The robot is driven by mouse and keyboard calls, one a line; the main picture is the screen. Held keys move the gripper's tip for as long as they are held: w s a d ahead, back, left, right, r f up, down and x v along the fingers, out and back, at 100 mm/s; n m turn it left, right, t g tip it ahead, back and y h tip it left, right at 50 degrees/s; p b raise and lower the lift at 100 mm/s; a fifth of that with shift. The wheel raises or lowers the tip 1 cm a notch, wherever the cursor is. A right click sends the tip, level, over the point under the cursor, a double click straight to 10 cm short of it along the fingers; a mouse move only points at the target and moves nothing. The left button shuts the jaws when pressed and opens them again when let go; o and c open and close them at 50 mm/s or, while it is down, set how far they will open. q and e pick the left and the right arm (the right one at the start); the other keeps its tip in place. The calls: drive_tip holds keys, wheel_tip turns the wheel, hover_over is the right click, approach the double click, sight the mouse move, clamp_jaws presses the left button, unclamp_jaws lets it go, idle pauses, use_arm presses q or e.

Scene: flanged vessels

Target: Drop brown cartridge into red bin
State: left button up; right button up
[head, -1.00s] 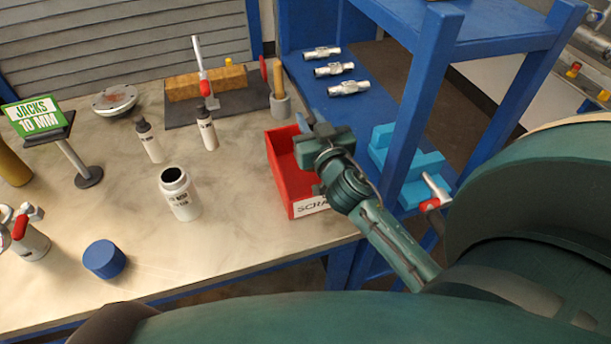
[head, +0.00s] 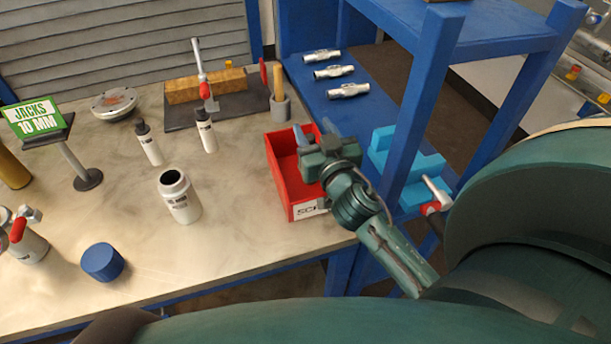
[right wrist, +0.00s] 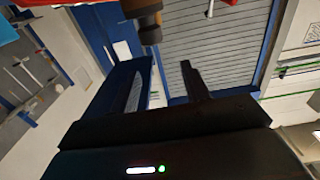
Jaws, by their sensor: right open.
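The red bin (head: 284,178) stands at the right end of the bench, with a partly covered white label on its front. My right gripper (head: 303,138) is over the bin's right rear part, and my arm covers its right side. In the right wrist view the two dark fingers (right wrist: 163,88) are apart with nothing between them. I cannot make out a brown cartridge in the head view; part of the bin's inside is hidden. A dark and brown object (right wrist: 149,30) shows at the top of the right wrist view; I cannot tell what it is. My left gripper is not in view.
A blue shelf rack (head: 425,110) stands close to the right of the bin and arm. The bench between bottle and bin is clear.

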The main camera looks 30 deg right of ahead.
use_arm(q)
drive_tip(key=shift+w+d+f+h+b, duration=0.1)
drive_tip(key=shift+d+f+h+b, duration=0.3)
drive_tip(key=shift+b, duration=0.8)
use_arm(e)
drive_tip(key=v, duration=1)
drive_tip(key=shift+s, duration=0.2)
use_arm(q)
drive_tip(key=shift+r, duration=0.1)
use_arm(e)
drive_tip(key=shift+a, duration=0.1)
